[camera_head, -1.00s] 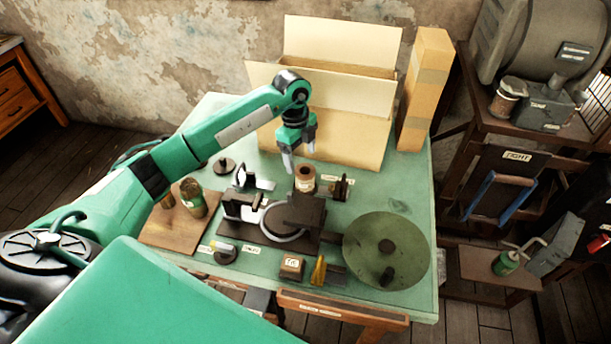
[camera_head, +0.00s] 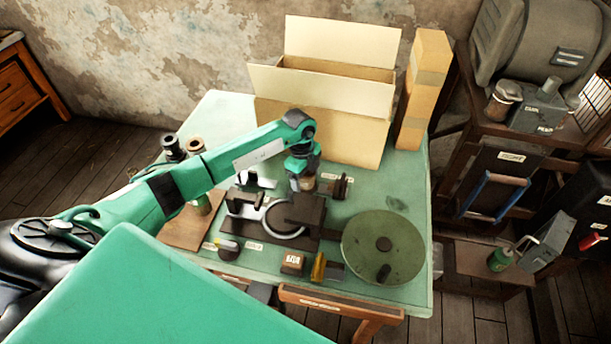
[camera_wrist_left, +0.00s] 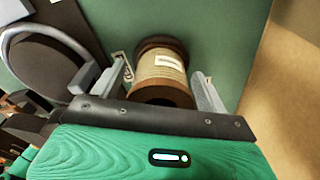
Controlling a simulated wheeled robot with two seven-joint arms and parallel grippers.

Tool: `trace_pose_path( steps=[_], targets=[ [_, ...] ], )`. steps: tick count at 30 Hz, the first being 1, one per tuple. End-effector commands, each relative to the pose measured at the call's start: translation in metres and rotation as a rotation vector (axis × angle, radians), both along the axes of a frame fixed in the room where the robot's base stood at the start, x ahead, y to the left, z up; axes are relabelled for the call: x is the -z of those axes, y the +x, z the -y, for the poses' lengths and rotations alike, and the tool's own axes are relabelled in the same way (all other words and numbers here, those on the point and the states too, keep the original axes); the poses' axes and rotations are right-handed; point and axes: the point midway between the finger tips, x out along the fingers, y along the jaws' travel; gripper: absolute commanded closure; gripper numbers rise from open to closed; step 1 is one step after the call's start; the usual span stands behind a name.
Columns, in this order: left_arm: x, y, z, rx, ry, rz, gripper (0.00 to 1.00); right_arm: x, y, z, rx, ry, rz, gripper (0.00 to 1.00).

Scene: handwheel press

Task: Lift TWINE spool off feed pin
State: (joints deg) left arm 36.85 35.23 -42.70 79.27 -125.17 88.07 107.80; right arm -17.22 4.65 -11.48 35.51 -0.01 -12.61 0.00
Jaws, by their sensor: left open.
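The twine spool (camera_wrist_left: 158,70), tan with brown flanges and a white label, stands between the two fingers of my left gripper (camera_wrist_left: 160,82) in the left wrist view. The fingers are open, one on each side, and a gap shows at the right finger. In the head view my left gripper (camera_head: 302,180) is down over the spool (camera_head: 309,184), which is mostly covered. The feed pin is hidden, and I cannot tell how far down the spool sits. My right gripper is not in view.
A dark press with a ring (camera_head: 287,219) stands just in front of the spool, and a green handwheel (camera_head: 384,240) lies to the right. An open cardboard box (camera_head: 330,133) stands behind. Two more spools (camera_head: 171,147) (camera_head: 196,146) show beyond my left arm.

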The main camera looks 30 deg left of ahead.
Motion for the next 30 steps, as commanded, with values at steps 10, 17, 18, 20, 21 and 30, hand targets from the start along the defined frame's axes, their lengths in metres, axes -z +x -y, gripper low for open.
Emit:
trace_pose_path(
  steps=[10,17,18,20,21,30],
  targets=[
    [-0.001,0.000,0.000,-0.001,0.000,0.000,0.75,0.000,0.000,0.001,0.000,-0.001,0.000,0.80],
    [-0.001,0.000,0.000,-0.001,0.000,0.001,0.75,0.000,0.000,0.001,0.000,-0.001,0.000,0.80],
    [-0.002,0.000,0.000,-0.001,0.000,0.001,0.75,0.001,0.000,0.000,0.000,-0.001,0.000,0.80],
    [-0.005,0.000,-0.001,-0.001,0.000,0.001,0.75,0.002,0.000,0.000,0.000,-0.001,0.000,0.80],
    [-0.008,0.001,-0.001,-0.001,0.000,0.001,0.75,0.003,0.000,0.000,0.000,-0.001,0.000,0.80],
    [-0.058,0.001,-0.001,0.001,0.001,0.006,0.75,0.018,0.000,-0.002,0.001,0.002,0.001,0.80]
  ],
)
